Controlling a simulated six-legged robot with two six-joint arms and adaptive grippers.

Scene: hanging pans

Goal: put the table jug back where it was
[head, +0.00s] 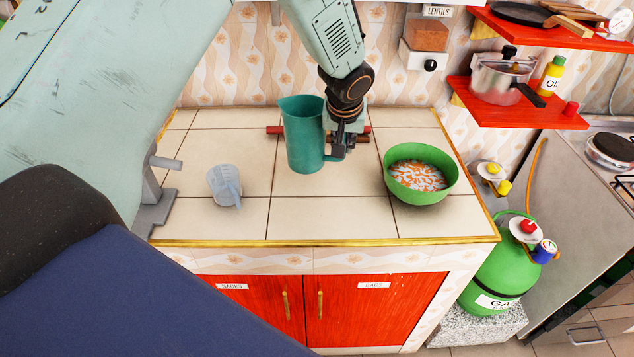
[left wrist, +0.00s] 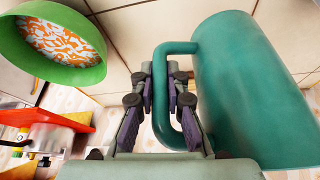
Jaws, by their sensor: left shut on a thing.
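The teal table jug (head: 303,137) is upright over the tiled counter, left of the green bowl. I cannot tell whether its base touches the tiles. My left gripper (head: 340,150) reaches down from above and is shut on the jug's handle, at the jug's right side. In the left wrist view the jug (left wrist: 250,85) fills the right part, and its handle (left wrist: 162,95) passes between the fingers of the left gripper (left wrist: 160,100). Red bar-like pieces (head: 274,130) show behind the jug, partly hidden by it and the gripper. My right gripper is not in view.
A green bowl (head: 420,194) with orange and white contents stands right of the jug. A clear measuring cup (head: 225,184) stands at the left. Tiles (head: 300,215) in front of the jug are free. Red shelves (head: 515,113) and a green gas bottle (head: 500,276) are at the right.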

